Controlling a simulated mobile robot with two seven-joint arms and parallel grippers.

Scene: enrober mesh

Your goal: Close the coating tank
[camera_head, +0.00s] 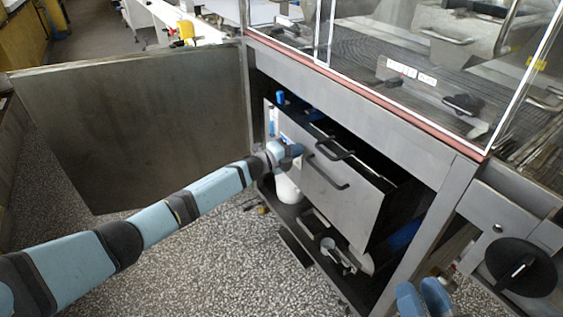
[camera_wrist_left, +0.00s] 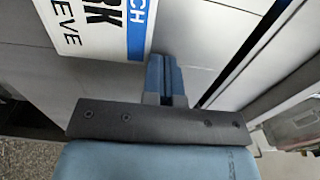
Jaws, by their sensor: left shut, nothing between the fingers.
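The coating tank (camera_head: 335,195) is a grey metal box with black handles, standing partly out of the machine's lower bay. My left gripper (camera_head: 296,151) is at the upper left of the tank's front, shut and empty. In the left wrist view its blue fingers (camera_wrist_left: 165,75) are together, close over a grey metal surface with a white and blue label (camera_wrist_left: 100,25). I cannot tell whether they touch it. My right gripper (camera_head: 424,297) shows only as blue parts at the bottom edge of the head view, away from the tank; its opening is unclear.
A large metal door (camera_head: 130,125) stands swung open on the left. The machine's frame (camera_head: 370,110) and glass guard are above the tank. A lower shelf holds a white container (camera_head: 287,190) and metal fittings. A black knob (camera_head: 521,267) is at right. Speckled floor is open in front.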

